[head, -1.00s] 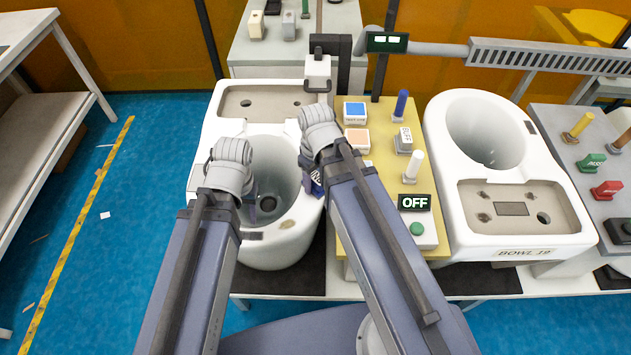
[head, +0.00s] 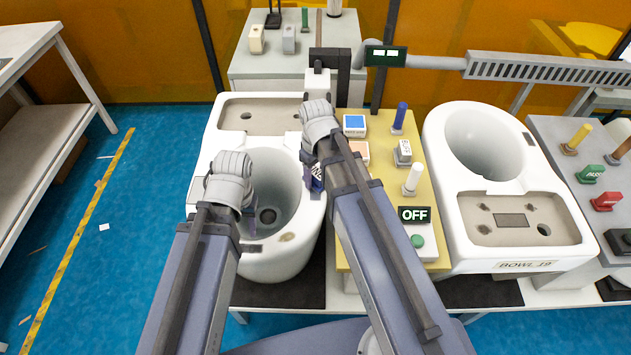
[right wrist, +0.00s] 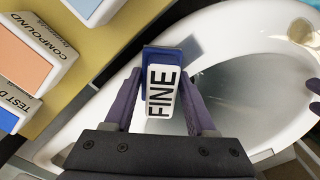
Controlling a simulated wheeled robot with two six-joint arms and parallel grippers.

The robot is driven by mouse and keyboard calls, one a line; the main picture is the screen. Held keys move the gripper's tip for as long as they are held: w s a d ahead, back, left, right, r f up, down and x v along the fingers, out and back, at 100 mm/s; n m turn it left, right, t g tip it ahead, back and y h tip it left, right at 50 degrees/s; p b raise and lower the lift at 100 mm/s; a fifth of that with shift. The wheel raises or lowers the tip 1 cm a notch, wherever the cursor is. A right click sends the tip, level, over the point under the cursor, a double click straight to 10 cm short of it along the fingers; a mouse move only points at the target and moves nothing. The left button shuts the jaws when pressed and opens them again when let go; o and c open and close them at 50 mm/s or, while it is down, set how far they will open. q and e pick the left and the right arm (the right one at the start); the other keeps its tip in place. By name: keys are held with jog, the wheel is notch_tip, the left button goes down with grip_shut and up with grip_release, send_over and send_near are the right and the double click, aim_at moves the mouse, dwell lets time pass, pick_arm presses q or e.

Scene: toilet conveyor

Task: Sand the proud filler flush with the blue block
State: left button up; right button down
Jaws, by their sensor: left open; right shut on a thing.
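The blue block (head: 317,178) has a white face marked FINE, which reads clearly in the right wrist view (right wrist: 164,90). My right gripper (head: 312,180) is shut on it, above the right side of the near white toilet bowl (head: 276,262). A tan filler patch (head: 287,237) lies on the bowl's front rim, nearer me than the block. In the right wrist view the patch (right wrist: 303,32) is at the upper right, apart from the block. My left gripper (head: 247,208) is open over the left part of the bowl, its fingers partly hidden by its wrist.
A yellow panel (head: 385,222) right of the bowl carries labelled blocks, including an orange COMPOUND block (right wrist: 20,62), a white post (head: 412,179) and a green button (head: 417,241) under an OFF display (head: 414,215). A second bowl (head: 440,150) stands further right.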

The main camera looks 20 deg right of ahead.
jog(key=shift+w+d, duration=0.1)
jog(key=shift+w, duration=0.2)
